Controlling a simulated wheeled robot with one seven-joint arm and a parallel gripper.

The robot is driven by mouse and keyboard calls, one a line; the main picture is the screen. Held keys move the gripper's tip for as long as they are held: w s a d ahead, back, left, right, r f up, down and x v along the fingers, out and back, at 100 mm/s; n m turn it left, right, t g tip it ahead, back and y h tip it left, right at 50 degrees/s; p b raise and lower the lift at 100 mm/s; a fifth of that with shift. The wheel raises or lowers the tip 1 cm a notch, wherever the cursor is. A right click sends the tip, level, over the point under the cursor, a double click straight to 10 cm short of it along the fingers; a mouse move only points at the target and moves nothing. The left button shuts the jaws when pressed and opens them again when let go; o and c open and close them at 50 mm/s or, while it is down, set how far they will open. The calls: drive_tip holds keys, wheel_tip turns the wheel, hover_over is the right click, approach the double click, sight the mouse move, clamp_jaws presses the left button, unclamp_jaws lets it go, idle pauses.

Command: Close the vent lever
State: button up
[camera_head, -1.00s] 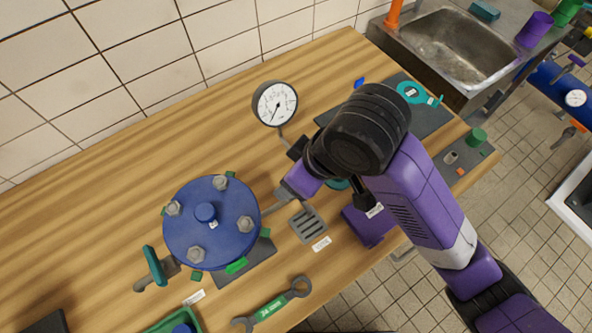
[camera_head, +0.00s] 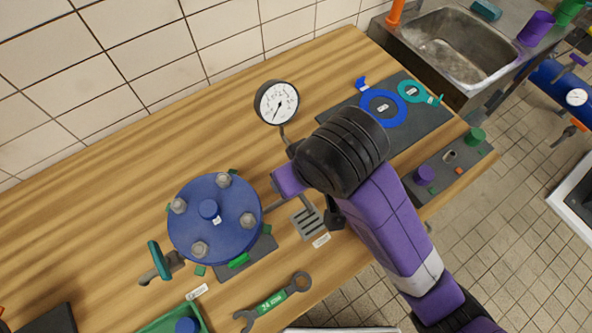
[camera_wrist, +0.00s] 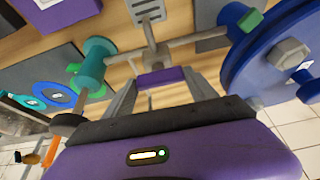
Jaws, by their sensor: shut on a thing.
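The lever with a purple grip (camera_wrist: 161,76) shows in the wrist view, on a grey stem below a thin pipe (camera_wrist: 191,40) that runs to the blue flanged vessel (camera_wrist: 262,72). I take it for the vent lever. My gripper (camera_wrist: 160,84) has one finger on each side of the purple grip and is shut on it. In the head view my gripper (camera_head: 278,189) is just right of the blue vessel (camera_head: 214,216), and my wrist hides the lever and most of the pipe.
A pressure gauge (camera_head: 277,102) stands behind my gripper. A teal-handled lever (camera_head: 158,262) is left of the vessel. A slotted grey plate (camera_head: 309,222) and a wrench (camera_head: 273,302) lie in front. A dark mat (camera_head: 424,126) holds blue and teal rings. A sink (camera_head: 455,43) is at back right.

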drive_tip(key=o, duration=1.4)
drive_tip(key=shift+c, duration=0.2)
drive_tip(key=p+v, duration=0.4)
drive_tip(key=v, duration=0.3)
drive_tip(key=shift+r, duration=0.35)
drive_tip(key=shift+s+d, duration=0.1)
